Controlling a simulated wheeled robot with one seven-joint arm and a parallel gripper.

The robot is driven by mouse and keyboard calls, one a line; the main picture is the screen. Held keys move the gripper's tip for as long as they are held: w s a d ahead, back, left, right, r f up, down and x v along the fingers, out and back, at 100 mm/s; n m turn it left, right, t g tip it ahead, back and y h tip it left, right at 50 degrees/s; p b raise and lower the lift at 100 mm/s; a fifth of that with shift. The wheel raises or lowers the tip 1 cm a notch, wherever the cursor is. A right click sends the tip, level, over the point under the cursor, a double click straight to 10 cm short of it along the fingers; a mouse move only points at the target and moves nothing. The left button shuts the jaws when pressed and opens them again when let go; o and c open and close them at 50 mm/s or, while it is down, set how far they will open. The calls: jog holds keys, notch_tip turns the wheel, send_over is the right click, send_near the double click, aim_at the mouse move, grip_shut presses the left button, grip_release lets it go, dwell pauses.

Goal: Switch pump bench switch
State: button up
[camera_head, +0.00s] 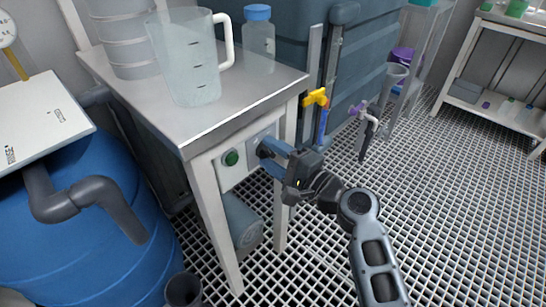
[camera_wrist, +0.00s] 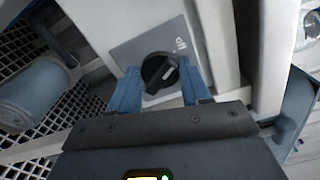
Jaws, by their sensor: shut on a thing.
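The pump bench switch is a black rotary knob with a pale pointer mark, on a grey plate on the bench's front panel. It shows up close in the wrist view (camera_wrist: 158,72) and, partly hidden by my fingers, in the head view (camera_head: 263,150). A short printed label (camera_wrist: 181,45) sits on the plate beside the knob; I cannot read it surely. My gripper (camera_head: 270,157) has its blue fingers at either side of the knob and is shut on it. A round green button (camera_head: 231,158) sits on the panel to the left of the switch.
The metal bench (camera_head: 240,98) bears a large clear jug (camera_head: 190,65) and a blue-capped bottle (camera_head: 258,35). A blue barrel (camera_head: 95,215) stands left. The grated floor at right is clear.

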jog(key=shift+f, duration=0.1)
jog(key=o, duration=1.1)
jog(key=shift+c, duration=0.2)
jog(key=shift+s+d, duration=0.1)
jog(key=p+v, duration=0.1)
jog(key=v, duration=0.6)
jog(key=shift+s+d, duration=0.2)
